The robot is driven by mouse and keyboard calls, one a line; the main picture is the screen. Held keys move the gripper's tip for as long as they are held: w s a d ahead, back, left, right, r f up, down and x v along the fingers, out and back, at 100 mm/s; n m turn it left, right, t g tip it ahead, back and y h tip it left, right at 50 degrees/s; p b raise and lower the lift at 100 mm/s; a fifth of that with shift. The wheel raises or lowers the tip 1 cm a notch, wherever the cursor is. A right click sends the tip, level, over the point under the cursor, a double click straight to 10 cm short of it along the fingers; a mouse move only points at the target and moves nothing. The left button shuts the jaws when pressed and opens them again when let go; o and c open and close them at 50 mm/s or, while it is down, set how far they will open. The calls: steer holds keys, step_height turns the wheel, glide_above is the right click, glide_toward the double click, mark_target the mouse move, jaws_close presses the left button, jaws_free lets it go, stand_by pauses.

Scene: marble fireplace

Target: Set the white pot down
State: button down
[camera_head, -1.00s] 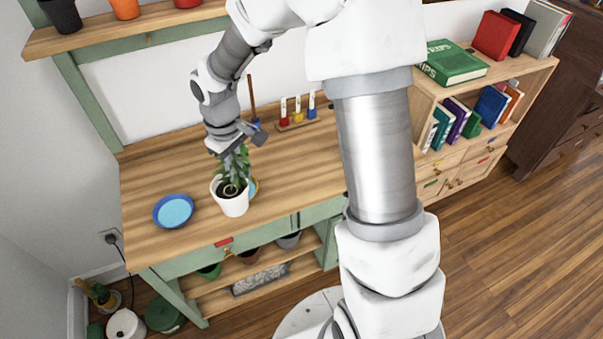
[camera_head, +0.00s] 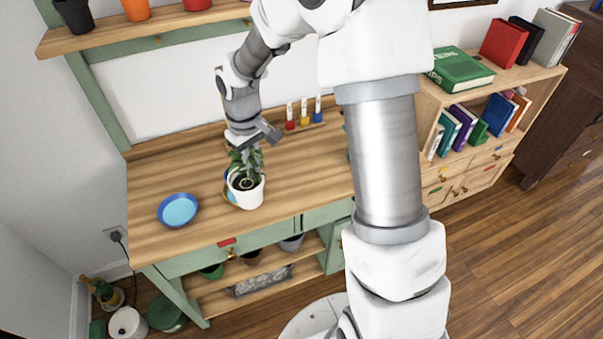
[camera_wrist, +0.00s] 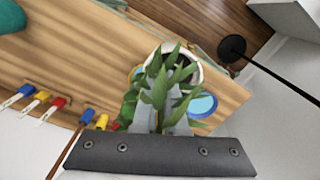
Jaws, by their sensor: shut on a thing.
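The white pot (camera_head: 250,197) holds dark soil and a leafy green plant (camera_head: 246,160). It is upright at the wooden workbench (camera_head: 300,180), right of the blue bowl (camera_head: 178,210). I cannot tell whether its base touches the bench top. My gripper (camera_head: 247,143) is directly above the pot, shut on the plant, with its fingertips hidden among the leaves. In the wrist view the plant (camera_wrist: 165,85) fills the space between the fingers, and the white pot rim (camera_wrist: 197,72) shows beyond it.
A blue and yellow dish (camera_head: 229,192) sits partly hidden behind the pot. A rack with red, yellow and blue tools (camera_head: 304,118) stands at the back of the bench. A shelf with pots (camera_head: 140,25) hangs above. Bare bench lies right of the pot.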

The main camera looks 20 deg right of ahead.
steer(key=w+d+f+m, duration=0.1)
steer(key=w+d+m, duration=0.4)
steer(key=d, duration=0.1)
steer(key=shift+w+d, duration=0.35)
stand_by(0.4)
